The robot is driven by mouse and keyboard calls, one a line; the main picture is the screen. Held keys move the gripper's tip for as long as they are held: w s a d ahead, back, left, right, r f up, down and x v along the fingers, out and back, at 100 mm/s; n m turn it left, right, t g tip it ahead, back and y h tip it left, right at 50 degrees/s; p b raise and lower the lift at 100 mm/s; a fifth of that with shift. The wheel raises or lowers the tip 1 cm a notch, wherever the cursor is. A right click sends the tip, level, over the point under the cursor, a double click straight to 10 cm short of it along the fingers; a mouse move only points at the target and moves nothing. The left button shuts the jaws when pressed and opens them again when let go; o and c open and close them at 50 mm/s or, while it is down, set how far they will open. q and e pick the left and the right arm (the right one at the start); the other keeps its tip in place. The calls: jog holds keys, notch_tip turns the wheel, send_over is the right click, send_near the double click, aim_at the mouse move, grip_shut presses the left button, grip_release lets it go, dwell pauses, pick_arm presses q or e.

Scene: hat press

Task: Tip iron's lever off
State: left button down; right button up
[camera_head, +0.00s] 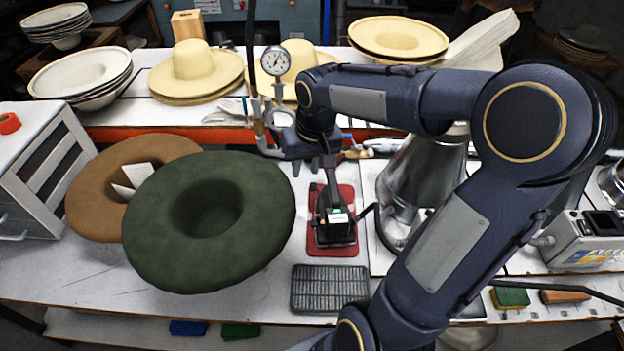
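The iron (336,226) is dark, with a small white label and a green spot. It stands on a red mat (347,249) in the middle of the bench. My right gripper (311,167) comes down from above, at the far upper end of the iron, close to its dark upright part. The fingers are small and dark against the iron, so I cannot tell whether they are open or touch it. The lever does not show clearly; the gripper and dark parts may cover it. My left gripper is not in view.
A green felt hat (209,215) and a brown hat (92,195) lie left of the iron. A dark grille (329,289) lies in front. A dial gauge (276,61) stands behind my gripper. A metal cone (408,180) is on the right. The bench's front left is clear.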

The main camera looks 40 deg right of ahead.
jog(key=w+d+f+m+g, duration=0.1)
jog(key=w+d+f, duration=0.4)
jog(key=w+f, duration=0.1)
jog(key=m+g, duration=0.1)
jog(key=m, duration=0.1)
send_near(314, 186)
jog(key=f+b, duration=0.2)
jog(key=f, duration=0.2)
jog(key=f+b, duration=0.2)
jog(key=f, duration=0.1)
jog(key=shift+w+a+f+b, duration=0.1)
jog(key=shift+a+f+b, duration=0.1)
jog(key=shift+f+b, duration=0.2)
grip_shut()
